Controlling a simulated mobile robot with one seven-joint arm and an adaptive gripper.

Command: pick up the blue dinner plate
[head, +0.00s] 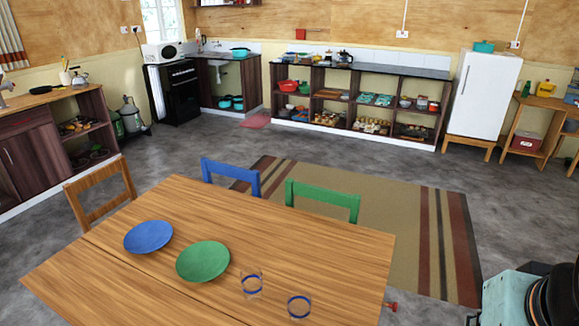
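The blue dinner plate (148,237) lies flat on the left part of the wooden table (330,240). A green plate (203,261) lies to its right and a little nearer, close beside it. Nothing rests on the blue plate. A pale teal and black body (517,297) at the bottom right corner looks like part of my own arm. My gripper's fingers do not show in the head view.
Two clear glasses with blue bands (251,282) (299,306) stand on the table's near edge side. Wooden (100,195), blue (231,176) and green (322,201) chairs stand around the table. A striped rug (400,220) and open grey floor lie beyond.

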